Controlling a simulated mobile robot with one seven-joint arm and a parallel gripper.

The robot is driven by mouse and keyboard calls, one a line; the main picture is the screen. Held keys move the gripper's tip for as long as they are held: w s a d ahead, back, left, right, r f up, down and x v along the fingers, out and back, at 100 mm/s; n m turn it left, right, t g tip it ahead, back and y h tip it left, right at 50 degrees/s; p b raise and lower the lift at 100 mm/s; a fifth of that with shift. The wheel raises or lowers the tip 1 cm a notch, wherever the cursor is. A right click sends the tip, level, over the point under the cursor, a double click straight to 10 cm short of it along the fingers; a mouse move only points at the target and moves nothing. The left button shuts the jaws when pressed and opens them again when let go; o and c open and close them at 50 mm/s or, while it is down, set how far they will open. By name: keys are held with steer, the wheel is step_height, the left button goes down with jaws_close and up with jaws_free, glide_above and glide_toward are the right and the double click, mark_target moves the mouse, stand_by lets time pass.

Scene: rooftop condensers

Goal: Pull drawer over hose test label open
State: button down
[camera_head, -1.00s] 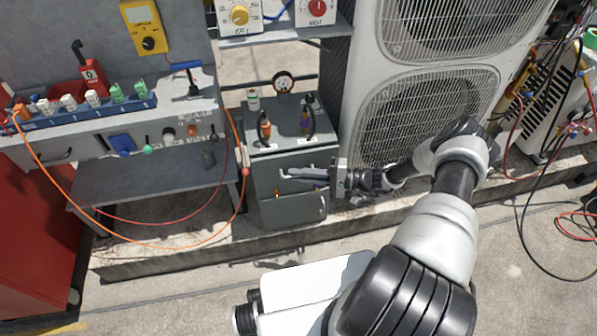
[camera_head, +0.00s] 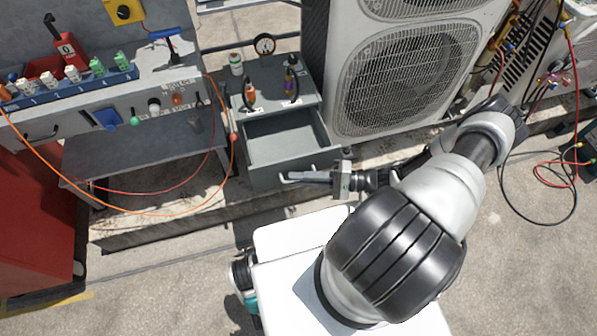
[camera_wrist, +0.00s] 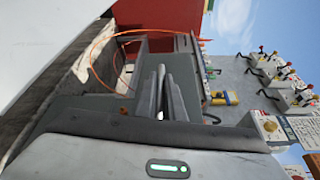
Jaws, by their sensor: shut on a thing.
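The grey drawer (camera_head: 288,138) under the cabinet top stands pulled well out, and its inside looks empty. My gripper (camera_head: 288,178) is at the front of this drawer, shut on its handle, which the fingers mostly hide. The arm reaches in from the right.
An orange-handled tool (camera_head: 250,95) and a purple one (camera_head: 290,84) stand on the cabinet. A condenser (camera_head: 400,85) stands close on the right. A workbench (camera_head: 140,165) with an orange cable looping near the cabinet is on the left. Paving in front is partly clear.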

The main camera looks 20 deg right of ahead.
steer(key=shift+d, duration=0.1)
steer(key=c, duration=1.9)
jaws_free()
steer(key=shift+o, duration=0.2)
steer(key=v, duration=1.7)
steer(key=shift+b, duration=0.4)
steer(key=shift+d+r, duration=0.15)
steer(key=shift+d, duration=0.05)
